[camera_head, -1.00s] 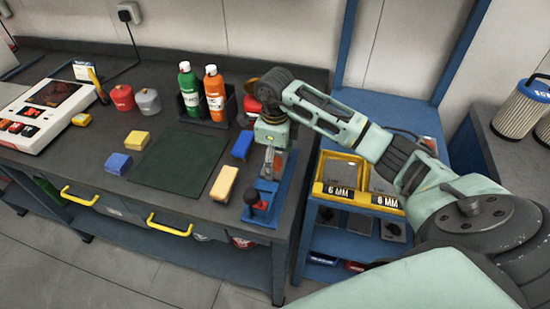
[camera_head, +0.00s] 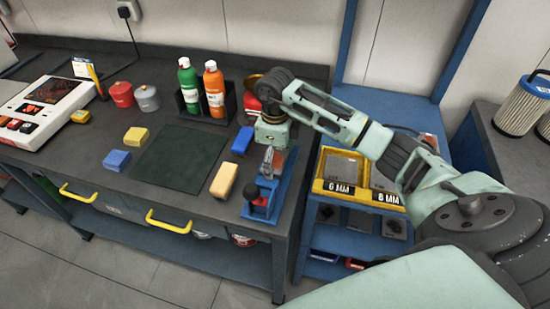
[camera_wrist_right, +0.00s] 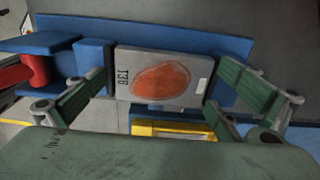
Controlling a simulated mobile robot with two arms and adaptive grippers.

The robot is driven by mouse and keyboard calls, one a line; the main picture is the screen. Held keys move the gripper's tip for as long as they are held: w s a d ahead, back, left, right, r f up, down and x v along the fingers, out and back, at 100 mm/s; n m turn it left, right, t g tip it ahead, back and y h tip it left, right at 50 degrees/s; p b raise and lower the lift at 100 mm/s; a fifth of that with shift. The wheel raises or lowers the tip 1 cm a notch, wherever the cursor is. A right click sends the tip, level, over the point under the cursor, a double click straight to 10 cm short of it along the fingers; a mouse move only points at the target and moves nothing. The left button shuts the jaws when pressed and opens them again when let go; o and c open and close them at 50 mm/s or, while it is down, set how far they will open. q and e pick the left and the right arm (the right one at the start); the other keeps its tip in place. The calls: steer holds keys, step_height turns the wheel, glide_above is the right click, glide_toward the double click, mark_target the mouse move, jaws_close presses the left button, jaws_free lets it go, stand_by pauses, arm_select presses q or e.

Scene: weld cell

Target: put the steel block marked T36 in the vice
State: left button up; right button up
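The steel block marked T36 (camera_wrist_right: 160,78) is grey with an orange-red oval patch on its face. It lies between the green finger pads of my right gripper (camera_wrist_right: 162,88), which appear to meet its two sides. In the head view the block (camera_head: 271,162) shows below the right gripper (camera_head: 271,150), at the blue vice (camera_head: 283,197). In the wrist view the vice's blue parts (camera_wrist_right: 92,58) show beside and behind the block. I cannot tell whether it rests fully between the jaws. My left gripper is not in view.
The vice's red handle (camera_head: 258,198) stands at its front end. Two bottles in a holder (camera_head: 205,115) stand behind. Yellow bins (camera_head: 345,185) are at the right.

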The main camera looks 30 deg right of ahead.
mark_target(275, 159)
steer(key=shift+r, duration=0.2)
steer(key=shift+r+p, duration=0.3)
steer(key=shift+p, duration=0.1)
steer(key=shift+w+r+p, duration=0.1)
steer(key=shift+r+p, duration=0.35)
steer(key=shift+w+d+r+b, duration=0.1)
steer(key=shift+r+b, duration=0.5)
steer(key=shift+b, duration=0.25)
step_height(275, 159, up, 10)
steer(key=b, duration=0.2)
steer(key=shift+r, duration=0.2)
